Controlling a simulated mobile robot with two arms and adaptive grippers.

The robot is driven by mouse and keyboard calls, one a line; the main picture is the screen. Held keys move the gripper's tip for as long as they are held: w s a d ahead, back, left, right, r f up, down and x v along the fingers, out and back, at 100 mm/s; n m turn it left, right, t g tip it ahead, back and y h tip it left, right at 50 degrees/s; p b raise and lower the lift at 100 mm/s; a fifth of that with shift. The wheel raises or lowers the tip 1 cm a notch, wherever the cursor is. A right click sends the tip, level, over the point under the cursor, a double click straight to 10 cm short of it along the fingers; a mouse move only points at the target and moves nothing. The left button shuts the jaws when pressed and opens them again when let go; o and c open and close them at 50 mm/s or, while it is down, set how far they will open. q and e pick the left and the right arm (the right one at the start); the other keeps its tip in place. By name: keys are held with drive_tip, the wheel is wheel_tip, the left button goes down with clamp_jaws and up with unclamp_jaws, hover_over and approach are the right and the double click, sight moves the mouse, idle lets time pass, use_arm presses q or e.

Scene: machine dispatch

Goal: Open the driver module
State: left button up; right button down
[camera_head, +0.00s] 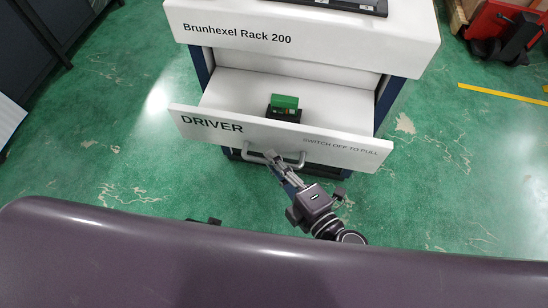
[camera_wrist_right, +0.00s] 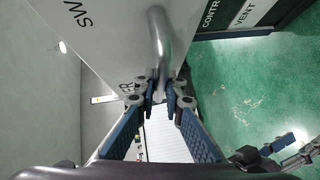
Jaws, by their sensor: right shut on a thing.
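The driver module is a white drawer (camera_head: 275,133) marked "DRIVER" and "SWITCH OFF TO PULL". It stands pulled out of the rack, with its inside showing. A green terminal block on a dark board (camera_head: 285,107) sits inside. A metal bar handle (camera_head: 295,163) is on its front and also shows in the right wrist view (camera_wrist_right: 159,40). My right gripper (camera_head: 272,157) is shut on the handle; in the right wrist view its fingertips (camera_wrist_right: 163,88) close around the bar's end. Part of my left gripper (camera_wrist_right: 285,153) seems to show at that view's lower right, too unclear to read.
The white rack top (camera_head: 300,32) reads "Brunhexel Rack 200" and has a dark device (camera_head: 340,5) on it. A red machine (camera_head: 500,22) stands at the upper right, dark cabinets (camera_head: 55,25) at the upper left. The green floor (camera_head: 110,140) is clear on both sides.

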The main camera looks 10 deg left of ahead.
drive_tip(key=shift+s+a+f, duration=0.1)
drive_tip(key=shift+s+f, duration=0.05)
drive_tip(key=shift+s, duration=0.1)
drive_tip(key=c, duration=2.2)
unclamp_jaws()
drive_tip(key=shift+c, duration=0.2)
drive_tip(key=shift+o, duration=1.1)
drive_tip(key=shift+s, duration=0.1)
drive_tip(key=v, duration=1.2)
